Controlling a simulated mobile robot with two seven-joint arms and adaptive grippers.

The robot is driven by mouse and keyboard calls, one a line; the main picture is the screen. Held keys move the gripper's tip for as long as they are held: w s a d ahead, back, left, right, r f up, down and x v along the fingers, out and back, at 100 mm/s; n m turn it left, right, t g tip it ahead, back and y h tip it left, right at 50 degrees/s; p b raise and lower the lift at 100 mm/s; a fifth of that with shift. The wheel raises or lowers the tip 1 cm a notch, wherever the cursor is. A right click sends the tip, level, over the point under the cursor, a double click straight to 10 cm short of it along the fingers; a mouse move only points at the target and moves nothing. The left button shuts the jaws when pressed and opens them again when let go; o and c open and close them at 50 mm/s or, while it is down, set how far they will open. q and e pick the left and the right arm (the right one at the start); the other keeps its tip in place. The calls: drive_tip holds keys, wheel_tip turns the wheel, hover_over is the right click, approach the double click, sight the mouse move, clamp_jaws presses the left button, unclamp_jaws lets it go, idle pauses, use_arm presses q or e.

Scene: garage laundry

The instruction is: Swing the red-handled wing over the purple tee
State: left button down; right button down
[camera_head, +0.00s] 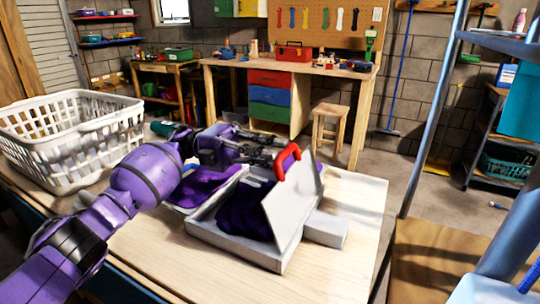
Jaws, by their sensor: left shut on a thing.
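A pale grey folding board (232,243) lies on the light wooden table, with the purple tee (243,210) on it. More purple cloth (205,185) spreads to the left and partly behind my arm. The red-handled wing (292,208) is raised and steeply tilted beside the tee, its red handle (288,160) at the top edge. My left gripper (274,152) reaches in from the left above the tee and is shut on the red handle. The exact finger contact is partly hidden. My right gripper is not in view.
A white laundry basket (75,140) stands at the left of the table (335,265). The table's front and right are clear. A workbench (290,68) and stool (331,112) stand behind.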

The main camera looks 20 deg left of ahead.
use_arm(q)
drive_tip(key=shift+s+d+f, duration=0.15)
drive_tip(key=shift+f, duration=0.4)
drive_tip(key=shift+s+d+f, duration=0.1)
drive_tip(key=shift+f, duration=0.4)
drive_tip(key=c, duration=2)
unclamp_jaws()
drive_tip(key=shift+d, duration=0.1)
drive_tip(key=shift+w, duration=0.1)
drive_tip(key=shift+r+v, duration=0.15)
drive_tip(key=shift+v, duration=1.15)
drive_tip(key=shift+r+v, duration=0.15)
drive_tip(key=shift+v, duration=1.1)
drive_tip(key=shift+r+v, duration=0.2)
drive_tip(key=shift+v, duration=1.1)
drive_tip(key=shift+w, duration=0.1)
